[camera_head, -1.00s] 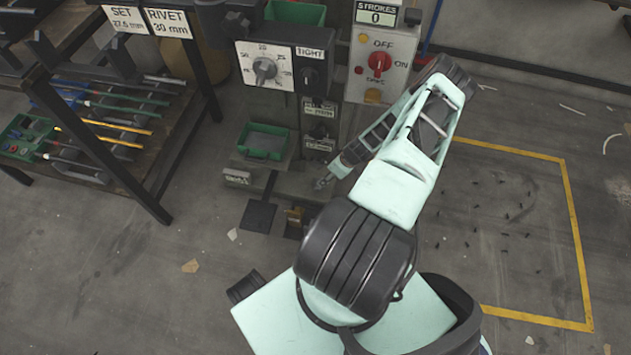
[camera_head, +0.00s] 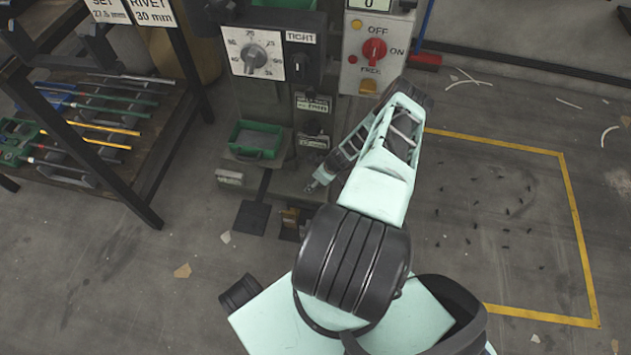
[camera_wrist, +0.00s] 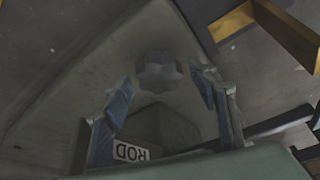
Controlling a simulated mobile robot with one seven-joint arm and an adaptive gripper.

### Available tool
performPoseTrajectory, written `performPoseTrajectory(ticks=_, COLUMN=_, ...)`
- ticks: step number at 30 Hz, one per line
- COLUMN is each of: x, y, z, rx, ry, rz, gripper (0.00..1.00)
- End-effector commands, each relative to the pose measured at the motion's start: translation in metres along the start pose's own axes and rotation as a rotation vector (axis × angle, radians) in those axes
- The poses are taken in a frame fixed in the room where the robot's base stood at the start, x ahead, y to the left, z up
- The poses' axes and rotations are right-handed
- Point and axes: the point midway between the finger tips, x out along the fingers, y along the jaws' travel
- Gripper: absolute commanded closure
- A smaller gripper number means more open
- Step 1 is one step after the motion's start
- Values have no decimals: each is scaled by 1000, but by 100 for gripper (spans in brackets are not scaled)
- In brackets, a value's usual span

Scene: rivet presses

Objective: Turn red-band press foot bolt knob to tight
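A dark, lobed knob (camera_wrist: 158,72) sits on the grey press foot (camera_wrist: 75,75) in the wrist view. My gripper (camera_wrist: 160,98) is open, its two blue-grey fingers apart, with the knob ahead of the gap between the fingertips. The fingers do not appear to touch it. In the head view, my gripper (camera_head: 312,186) is low at the right part of the press base (camera_head: 290,182). The knob cannot be made out in that view. No red band shows clearly on the press.
A green tray (camera_head: 256,140) sits left of my gripper. A tool rack (camera_head: 110,120) stands at left. The yellow-outlined floor (camera_head: 500,210) at right holds only small debris.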

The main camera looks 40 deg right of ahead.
Motion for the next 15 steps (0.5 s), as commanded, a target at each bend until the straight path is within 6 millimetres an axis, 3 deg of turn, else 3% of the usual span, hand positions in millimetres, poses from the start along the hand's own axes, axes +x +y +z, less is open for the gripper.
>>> performPoseTrajectory(ticks=2, x=0, y=0, z=0, rx=0, ry=0, rz=0, gripper=54)
performPoseTrajectory(ticks=11, x=0, y=0, z=0, rx=0, ry=0, rz=0, gripper=87)
performPoseTrajectory(ticks=15, x=0, y=0, z=0, rx=12, ry=-1, rz=5, gripper=88)
